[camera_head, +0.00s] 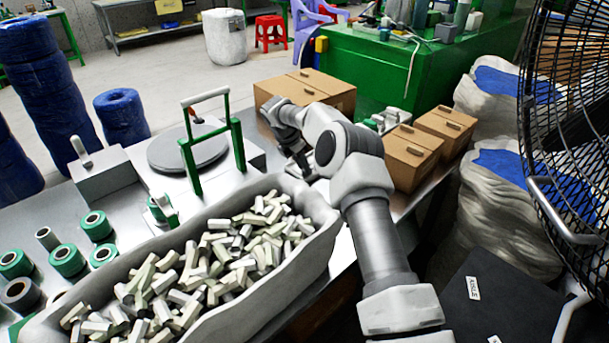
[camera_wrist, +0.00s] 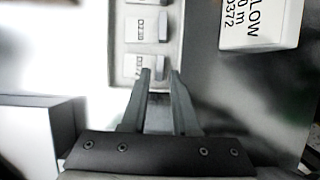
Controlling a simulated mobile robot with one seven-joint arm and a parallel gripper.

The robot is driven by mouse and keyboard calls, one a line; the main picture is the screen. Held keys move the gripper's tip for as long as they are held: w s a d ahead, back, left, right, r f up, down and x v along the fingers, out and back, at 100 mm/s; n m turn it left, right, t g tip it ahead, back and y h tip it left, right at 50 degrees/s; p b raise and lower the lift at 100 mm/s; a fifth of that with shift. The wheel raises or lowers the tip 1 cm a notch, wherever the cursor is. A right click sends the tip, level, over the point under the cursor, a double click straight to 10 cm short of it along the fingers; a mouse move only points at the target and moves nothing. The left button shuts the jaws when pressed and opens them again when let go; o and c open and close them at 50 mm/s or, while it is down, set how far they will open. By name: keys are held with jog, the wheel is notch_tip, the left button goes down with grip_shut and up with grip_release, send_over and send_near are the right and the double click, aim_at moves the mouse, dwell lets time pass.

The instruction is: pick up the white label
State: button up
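In the wrist view, several small white labels with dark print lie in a column in a pale tray (camera_wrist: 177,45). One white label (camera_wrist: 150,28) is in the middle, and a nearer white label (camera_wrist: 138,66) is partly covered by my left fingertip. A larger white printed piece (camera_wrist: 259,24) is at the upper right; I cannot tell which one the task means. My gripper (camera_wrist: 160,76) is open, its fingertips apart with nothing visibly held, over the near end of the tray. In the head view my gripper (camera_head: 304,172) points down near the metal table; the labels are hidden there.
A sack (camera_head: 318,262) full of pale hexagonal pieces stands close in front of my gripper. A green-handled frame (camera_head: 190,165) and a round grey plate (camera_head: 165,150) are at the left. Cardboard boxes (camera_head: 335,92) stand behind, more (camera_head: 405,165) to the right.

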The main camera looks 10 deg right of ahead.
jog(key=shift+x, duration=0.75)
grip_shut()
jog(key=shift+r, duration=0.1)
